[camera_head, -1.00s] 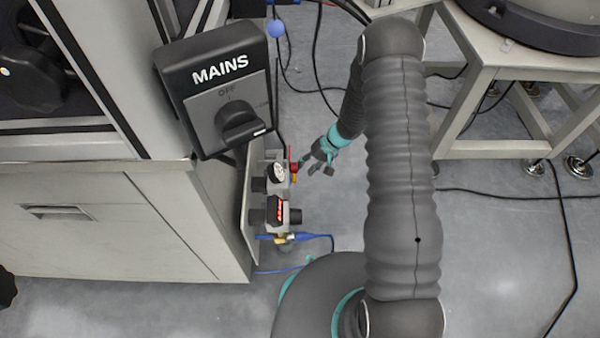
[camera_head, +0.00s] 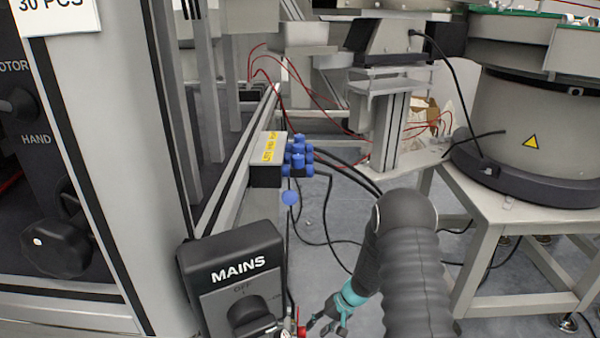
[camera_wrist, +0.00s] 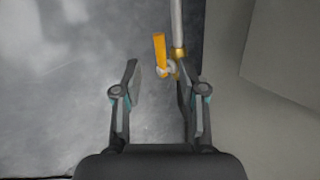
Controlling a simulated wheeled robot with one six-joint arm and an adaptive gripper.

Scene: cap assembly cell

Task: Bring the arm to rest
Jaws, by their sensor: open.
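My gripper (camera_head: 328,318) is at the bottom of the head view, to the right of the MAINS switch box, and is partly cut off by the lower edge. In the wrist view my gripper (camera_wrist: 158,72) is open, with nothing held between its fingers. A yellow lever (camera_wrist: 160,50) on a brass fitting shows just beyond and between the fingertips. The right fingertip is close to the fitting; I cannot tell whether they touch. My arm bends down from its elbow in the head view.
The black MAINS switch box (camera_head: 236,275) stands left of my gripper. Blue push fittings on a yellow-labelled block (camera_head: 266,160) sit above it. A bowl feeder (camera_head: 540,130) stands on a pale frame (camera_head: 490,225) at the right. Cables hang behind my arm.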

